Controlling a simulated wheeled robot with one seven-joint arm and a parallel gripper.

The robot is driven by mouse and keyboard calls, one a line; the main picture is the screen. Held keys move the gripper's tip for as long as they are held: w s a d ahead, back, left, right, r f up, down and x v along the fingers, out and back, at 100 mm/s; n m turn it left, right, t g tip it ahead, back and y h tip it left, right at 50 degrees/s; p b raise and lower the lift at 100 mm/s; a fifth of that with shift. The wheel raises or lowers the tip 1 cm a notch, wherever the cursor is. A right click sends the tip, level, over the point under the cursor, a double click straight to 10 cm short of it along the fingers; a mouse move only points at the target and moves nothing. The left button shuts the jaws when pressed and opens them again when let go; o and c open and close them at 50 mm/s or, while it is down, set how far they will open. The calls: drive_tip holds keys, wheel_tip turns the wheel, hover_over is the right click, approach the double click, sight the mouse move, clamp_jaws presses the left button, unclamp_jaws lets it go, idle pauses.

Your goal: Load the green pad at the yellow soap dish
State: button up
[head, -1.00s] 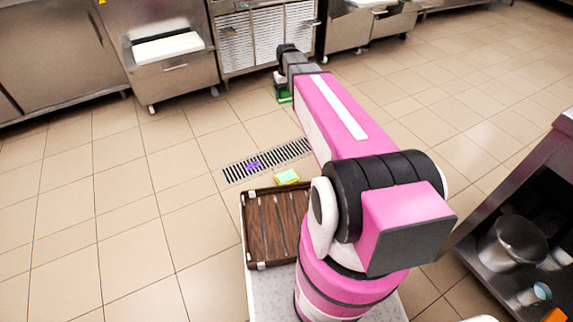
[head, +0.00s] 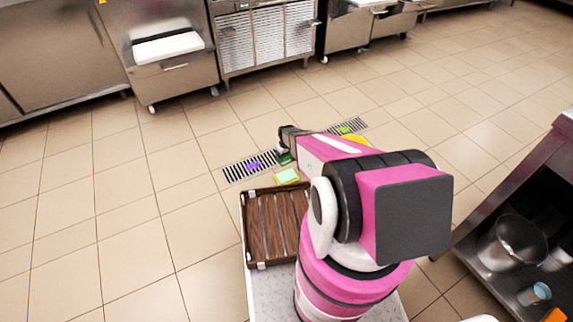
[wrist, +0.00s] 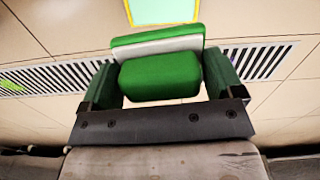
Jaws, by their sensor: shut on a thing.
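My gripper (wrist: 160,64) is shut on the green pad (wrist: 160,78), a green block with a pale stripe, held between its two fingers in the wrist view. In the head view my gripper (head: 287,150) is low over the floor drain, with a bit of the green pad (head: 285,158) showing under it. The yellow soap dish (head: 287,177), yellow-rimmed with a pale green middle, sits on the floor close in front of the pad. Its lower part shows at the top of the wrist view (wrist: 160,11), apart from the pad.
A brown slatted tray (head: 247,225) lies on my base beside the arm. A purple thing (head: 254,165) and a lime-green thing (head: 345,129) lie on the drain grate (head: 236,172). A yellow thing (head: 355,139) is partly hidden behind my arm. The left floor is clear.

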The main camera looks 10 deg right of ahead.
sight(287, 160)
drive_tip(key=f, duration=0.2)
drive_tip(key=s+f, duration=0.1)
drive_tip(key=f, duration=0.2)
drive_tip(key=shift+s, duration=0.1)
drive_tip(key=shift+f, duration=2.8)
drive_tip(key=shift+f, duration=0.6)
drive_tip(key=shift+r, duration=0.15)
drive_tip(key=shift+r, duration=3.35)
drive_tip(key=shift+r, duration=0.1)
